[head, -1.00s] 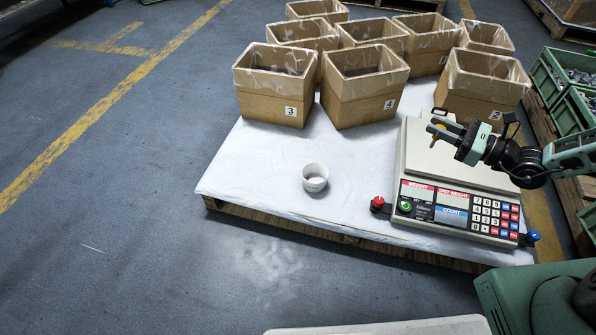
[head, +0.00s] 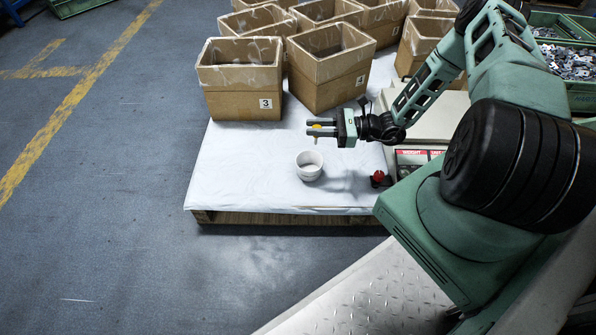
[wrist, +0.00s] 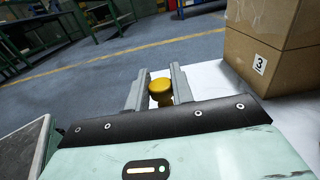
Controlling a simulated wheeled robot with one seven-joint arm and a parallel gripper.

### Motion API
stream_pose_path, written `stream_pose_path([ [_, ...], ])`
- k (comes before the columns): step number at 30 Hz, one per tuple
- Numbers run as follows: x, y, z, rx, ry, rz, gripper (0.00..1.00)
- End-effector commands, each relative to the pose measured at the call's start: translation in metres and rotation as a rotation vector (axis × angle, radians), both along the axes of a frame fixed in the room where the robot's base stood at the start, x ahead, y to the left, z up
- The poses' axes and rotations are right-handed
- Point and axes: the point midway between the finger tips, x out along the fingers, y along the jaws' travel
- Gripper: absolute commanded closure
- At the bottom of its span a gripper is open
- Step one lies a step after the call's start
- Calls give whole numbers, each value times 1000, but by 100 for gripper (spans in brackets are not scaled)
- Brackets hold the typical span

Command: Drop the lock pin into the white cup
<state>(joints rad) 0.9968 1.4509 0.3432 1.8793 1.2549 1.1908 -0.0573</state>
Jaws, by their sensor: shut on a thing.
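The white cup (head: 309,165) stands upright on the white-covered pallet top in the head view. My gripper (head: 318,127) is above the cup and a little to its right and back, pointing left. It is shut on the lock pin (wrist: 161,90), whose round yellow head shows between the two fingers in the wrist view. In the head view a thin pale shank hangs down below the fingers, clear of the cup. I cannot see the cup in the wrist view.
Cardboard boxes with plastic liners stand behind, including box 3 (head: 240,80) and box 4 (head: 330,65). The white cover (head: 240,165) left of the cup is clear.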

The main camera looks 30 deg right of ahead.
Motion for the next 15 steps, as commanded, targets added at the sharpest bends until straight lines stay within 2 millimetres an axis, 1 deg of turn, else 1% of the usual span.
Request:
stream_pose_path([
  [8, -1, -1, -20, 0, 0, 2, 98],
  [15, -1, -1, -49, -1, 0, 2, 98],
])
